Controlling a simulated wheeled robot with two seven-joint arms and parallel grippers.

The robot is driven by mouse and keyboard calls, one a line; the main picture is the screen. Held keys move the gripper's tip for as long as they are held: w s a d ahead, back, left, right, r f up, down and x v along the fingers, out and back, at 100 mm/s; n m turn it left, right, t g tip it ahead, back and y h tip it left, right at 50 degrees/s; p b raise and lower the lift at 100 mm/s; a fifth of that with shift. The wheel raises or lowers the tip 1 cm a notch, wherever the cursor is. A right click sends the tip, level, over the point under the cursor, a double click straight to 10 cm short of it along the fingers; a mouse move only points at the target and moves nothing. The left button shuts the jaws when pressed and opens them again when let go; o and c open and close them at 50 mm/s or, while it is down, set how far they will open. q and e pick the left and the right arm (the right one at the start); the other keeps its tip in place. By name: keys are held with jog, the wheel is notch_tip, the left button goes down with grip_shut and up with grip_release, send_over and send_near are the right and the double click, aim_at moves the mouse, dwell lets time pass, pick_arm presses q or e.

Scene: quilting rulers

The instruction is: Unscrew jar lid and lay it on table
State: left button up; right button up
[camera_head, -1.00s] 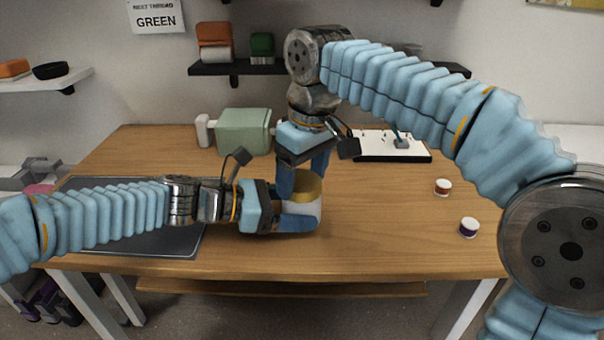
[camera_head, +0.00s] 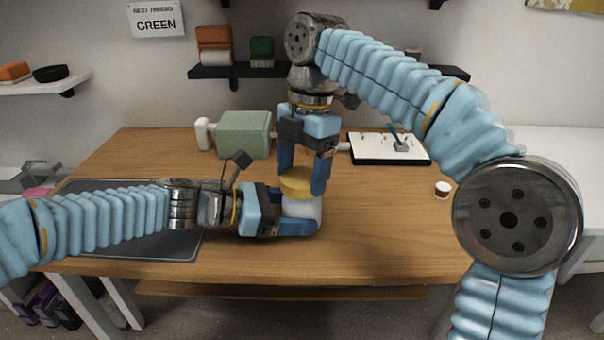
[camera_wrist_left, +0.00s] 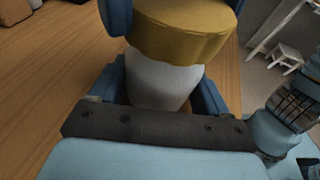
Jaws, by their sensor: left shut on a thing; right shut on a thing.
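A squat pale jar (camera_head: 303,211) stands upright near the table's front edge, with a gold lid (camera_head: 297,182) at its top. My left gripper (camera_head: 296,212) reaches in from the left, low down, shut around the jar's body. My right gripper (camera_head: 303,177) points down from above, its two blue fingers shut on the lid. In the left wrist view the lid (camera_wrist_left: 183,30) covers the top of the jar (camera_wrist_left: 160,82) and looks slightly tilted and off-centre. I cannot tell whether lid and jar still touch. The jar's lower part is partly hidden by my left fingers.
The wooden table (camera_head: 370,240) is clear to the right of the jar. A dark mat (camera_head: 150,245) lies under my left arm. A green box-like object (camera_head: 243,135) and a white board (camera_head: 375,149) sit at the back. A small capped pot (camera_head: 442,190) stands at the right.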

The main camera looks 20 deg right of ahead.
aim_at(299, 178)
jog(key=shift+r, duration=1.6)
pick_arm(q)
jog(key=o, duration=1.1)
